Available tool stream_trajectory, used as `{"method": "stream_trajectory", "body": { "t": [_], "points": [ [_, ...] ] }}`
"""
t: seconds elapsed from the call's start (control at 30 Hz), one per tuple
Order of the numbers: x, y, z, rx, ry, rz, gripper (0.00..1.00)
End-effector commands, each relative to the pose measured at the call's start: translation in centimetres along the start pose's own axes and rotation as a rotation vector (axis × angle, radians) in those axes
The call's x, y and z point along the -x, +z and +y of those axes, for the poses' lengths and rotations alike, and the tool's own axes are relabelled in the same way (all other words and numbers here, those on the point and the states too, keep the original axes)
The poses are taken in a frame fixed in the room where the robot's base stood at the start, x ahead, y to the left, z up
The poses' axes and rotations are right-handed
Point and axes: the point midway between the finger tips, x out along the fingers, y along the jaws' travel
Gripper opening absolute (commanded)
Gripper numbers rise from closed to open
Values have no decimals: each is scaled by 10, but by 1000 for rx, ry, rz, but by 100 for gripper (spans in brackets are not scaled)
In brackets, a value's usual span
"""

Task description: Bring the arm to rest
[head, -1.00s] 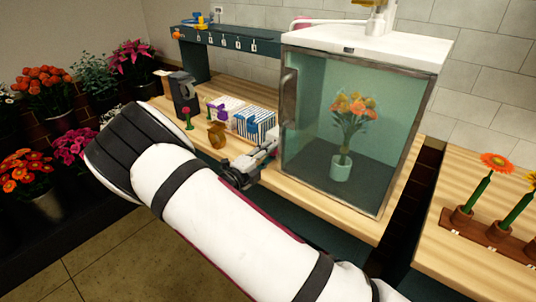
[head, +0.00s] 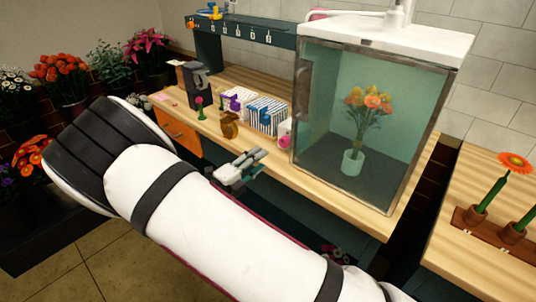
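My arm crosses the lower middle of the head view, its white padded links in front of the bench. My gripper (head: 256,158) is beyond the arm, over the front edge of the wooden bench (head: 270,180). It stands left of the glass cabinet (head: 345,125) and looks apart from it. I see nothing held in it, but the fingers are small and partly overlapped, so I cannot tell whether they are open or shut. The arm hides the gripper's base.
The cabinet holds an orange bouquet (head: 368,108) in a pale vase (head: 352,162). A flower rack (head: 495,228) is at right. Floor shows at lower left.

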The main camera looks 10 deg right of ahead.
Motion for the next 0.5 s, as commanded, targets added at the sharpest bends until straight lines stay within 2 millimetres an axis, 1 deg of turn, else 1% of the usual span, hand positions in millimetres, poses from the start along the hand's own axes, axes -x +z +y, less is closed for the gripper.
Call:
{"method": "stream_trajectory", "body": {
  "t": [0.03,0.1,0.2,0.5],
  "points": [
    [6,0,0,-1,0,0,39],
    [11,0,0,-1,0,1,39],
    [16,0,0,0,0,0,39],
    [17,0,0,0,0,1,39]
  ]
}}
